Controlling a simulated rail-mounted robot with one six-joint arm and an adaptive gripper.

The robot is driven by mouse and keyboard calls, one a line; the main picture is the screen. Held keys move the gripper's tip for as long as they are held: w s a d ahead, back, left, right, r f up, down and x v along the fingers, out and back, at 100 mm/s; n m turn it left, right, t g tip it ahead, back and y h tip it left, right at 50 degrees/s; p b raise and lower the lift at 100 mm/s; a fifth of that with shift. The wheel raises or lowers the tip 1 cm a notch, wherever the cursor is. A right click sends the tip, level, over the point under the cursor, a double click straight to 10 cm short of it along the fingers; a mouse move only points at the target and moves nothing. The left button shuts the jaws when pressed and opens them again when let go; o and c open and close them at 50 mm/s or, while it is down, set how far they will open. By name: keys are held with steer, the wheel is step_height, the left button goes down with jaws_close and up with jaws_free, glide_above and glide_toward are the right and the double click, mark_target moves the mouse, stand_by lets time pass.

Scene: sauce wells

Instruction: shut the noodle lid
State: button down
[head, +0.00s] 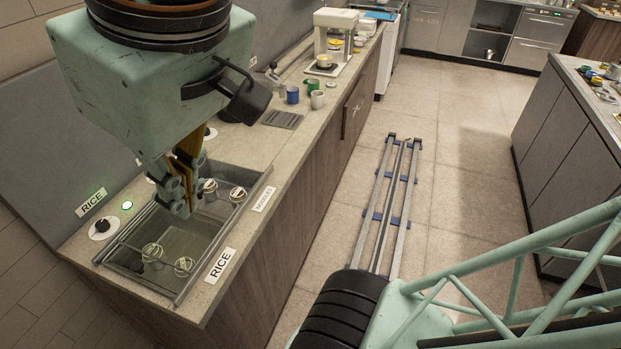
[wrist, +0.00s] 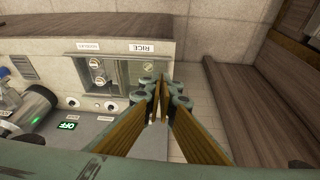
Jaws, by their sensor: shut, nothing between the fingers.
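My gripper (head: 183,208) points down over the recessed wells in the counter, its fingers shut and empty. The well beside the NOODLES label (head: 264,198) is the farther one and holds metal basket tops (head: 238,194). My gripper hides part of the wells from the head camera. The nearer well, by the RICE label (head: 220,265), also shows wire tops (head: 183,265). In the wrist view, my gripper (wrist: 160,82) is at the RICE end, right of the noodle baskets (wrist: 97,65). I cannot clearly make out the noodle lid or its position.
A black knob (head: 102,227) and a lit green button (head: 127,205) are on the counter behind the wells. Farther along stand a blue cup (head: 293,94), a green cup (head: 313,86) and a white machine (head: 333,45). The wall (head: 55,150) stands close behind the counter.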

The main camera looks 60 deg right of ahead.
mark_target(119, 249)
steer(key=w+f+n+g+h+p, duration=0.1)
steer(key=w+f+n+p, duration=0.15)
steer(key=w, duration=0.65)
steer(key=w+a+f+n+h+p, duration=0.15)
steer(key=w+n, duration=0.25)
steer(key=w, duration=0.4)
steer(key=w+f+n+g+p, duration=0.1)
steer(key=w+f+n+p, duration=0.15)
steer(key=w, duration=0.65)
steer(key=w+a+f+n+p, duration=0.2)
steer(key=w+a+f+n, duration=0.1)
steer(key=f, duration=0.3)
steer(key=w+a+f+n+h+p, duration=0.1)
steer(key=w+a+f+n+p, duration=0.1)
steer(key=w+f, duration=0.3)
steer(key=w+a+f+n+g+p, duration=0.1)
steer(key=w+a+f+n, duration=0.3)
steer(key=f, duration=0.5)
steer(key=shift+w+f+n+h+p, duration=0.2)
steer(key=shift+w+n+h+p, duration=0.3)
steer(key=shift+p, duration=0.4)
steer(key=shift+s+f, duration=0.1)
steer(key=shift+s, duration=0.05)
steer(key=x, duration=0.9)
steer(key=shift+a+f+b, duration=0.1)
steer(key=shift+f+b, duration=0.3)
steer(key=d, duration=0.2)
steer(key=shift+d, duration=0.25)
steer(key=shift+w+d, duration=0.25)
steer(key=shift+d, duration=0.5)
